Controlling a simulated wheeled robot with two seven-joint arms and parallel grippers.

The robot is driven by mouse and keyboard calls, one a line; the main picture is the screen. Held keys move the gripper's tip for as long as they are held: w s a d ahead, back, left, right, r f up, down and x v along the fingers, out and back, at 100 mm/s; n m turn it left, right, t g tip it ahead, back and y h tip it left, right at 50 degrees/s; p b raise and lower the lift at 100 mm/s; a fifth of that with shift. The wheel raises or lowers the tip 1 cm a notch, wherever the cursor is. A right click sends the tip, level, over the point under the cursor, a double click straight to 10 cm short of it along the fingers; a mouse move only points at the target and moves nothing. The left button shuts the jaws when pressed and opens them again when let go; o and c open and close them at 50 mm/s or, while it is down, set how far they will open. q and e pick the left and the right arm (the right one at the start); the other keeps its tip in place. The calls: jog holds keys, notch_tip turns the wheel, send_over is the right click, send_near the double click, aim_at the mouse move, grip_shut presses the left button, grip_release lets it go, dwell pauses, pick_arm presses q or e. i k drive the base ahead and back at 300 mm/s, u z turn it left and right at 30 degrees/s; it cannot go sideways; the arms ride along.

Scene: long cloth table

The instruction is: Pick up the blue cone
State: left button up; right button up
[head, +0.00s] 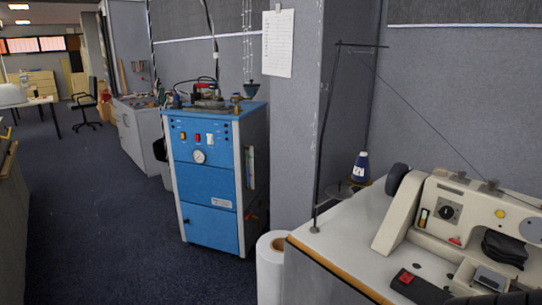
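A dark blue cone (361,168) with a small white label stands upright at the back of the white work table (340,235), on the right side of the head view. It looks like a thread cone on a stand, close to a thin dark upright pole. Neither of my grippers is in view, so their distance from the cone cannot be told.
A beige sewing machine (455,215) fills the table's right part. A white roll (271,268) stands by the table's left edge. A blue cabinet (212,180) stands further back, with a small dark blue funnel shape (251,90) above it. The carpet (100,220) at left is clear.

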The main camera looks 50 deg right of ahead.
aim_at(361, 174)
jog(key=z, duration=0.4)
jog(key=i, duration=1.45)
jog(key=z, duration=1.05)
